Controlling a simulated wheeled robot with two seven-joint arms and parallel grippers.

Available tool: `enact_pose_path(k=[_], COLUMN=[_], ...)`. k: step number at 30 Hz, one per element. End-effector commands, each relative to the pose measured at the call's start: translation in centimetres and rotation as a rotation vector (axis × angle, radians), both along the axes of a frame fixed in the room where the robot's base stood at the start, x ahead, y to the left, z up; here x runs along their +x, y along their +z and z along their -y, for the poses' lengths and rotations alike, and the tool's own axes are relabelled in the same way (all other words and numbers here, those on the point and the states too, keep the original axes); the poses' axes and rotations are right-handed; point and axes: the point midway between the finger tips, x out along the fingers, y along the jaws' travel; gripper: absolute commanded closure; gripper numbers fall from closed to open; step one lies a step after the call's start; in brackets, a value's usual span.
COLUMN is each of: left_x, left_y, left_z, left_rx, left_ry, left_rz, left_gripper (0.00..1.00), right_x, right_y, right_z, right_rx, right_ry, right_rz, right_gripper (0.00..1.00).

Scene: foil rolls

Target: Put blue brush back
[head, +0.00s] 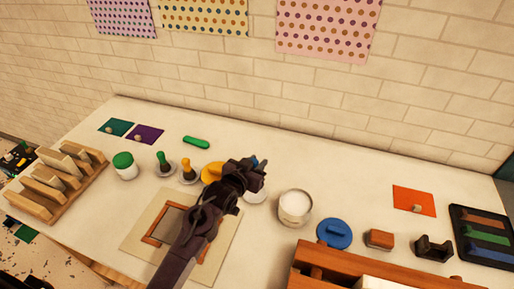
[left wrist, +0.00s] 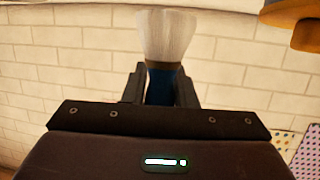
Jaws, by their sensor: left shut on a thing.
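My left gripper (head: 258,175) is above the middle of the table and shut on the blue brush. In the left wrist view the blue brush (left wrist: 160,86) sits between the two fingers, with its wide pale bristles (left wrist: 167,35) pointing away from the palm. In the head view only a bit of blue (head: 256,161) shows at the fingers. A small pale round dish (head: 256,196) lies just below the gripper in the picture, partly hidden by it. A green brush (head: 162,160) and a yellow brush (head: 187,167) stand on similar small dishes to the left. My right gripper is not in view.
An open white pot (head: 295,206) and a blue lid (head: 334,233) are right of the gripper. A yellow lid (head: 209,172) and a framed board (head: 133,238) are left of it. A green-lidded jar (head: 124,167) stands farther left. The table's back strip is mostly clear.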

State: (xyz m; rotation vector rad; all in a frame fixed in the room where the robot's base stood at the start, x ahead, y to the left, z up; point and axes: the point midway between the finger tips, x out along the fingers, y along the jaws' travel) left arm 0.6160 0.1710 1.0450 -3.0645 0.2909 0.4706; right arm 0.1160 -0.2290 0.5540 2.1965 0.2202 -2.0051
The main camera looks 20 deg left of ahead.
Motion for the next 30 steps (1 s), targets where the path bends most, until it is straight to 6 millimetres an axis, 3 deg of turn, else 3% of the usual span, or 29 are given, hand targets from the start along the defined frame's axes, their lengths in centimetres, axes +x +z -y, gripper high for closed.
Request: enact_pose_path(k=[4,12,24,30], left_x=[1.2,1.1,1.1,1.1], left_y=[0.2,-1.5,-5.4,-7.0], left_z=[-0.2,-0.2,-0.2,-0.2], left_rx=[-0.003,-0.003,-0.002,-0.002], left_ry=[-0.009,-0.009,-0.009,-0.009], left_rz=[-0.005,-0.004,-0.003,-0.004], left_gripper=[0.98,0.98,0.98,0.98], right_x=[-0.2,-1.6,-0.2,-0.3], right_y=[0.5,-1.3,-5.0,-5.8], right_z=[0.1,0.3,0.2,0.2], right_rx=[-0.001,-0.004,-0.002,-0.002], right_ry=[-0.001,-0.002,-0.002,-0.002], right_rz=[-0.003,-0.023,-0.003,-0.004], right_gripper=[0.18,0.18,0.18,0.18])
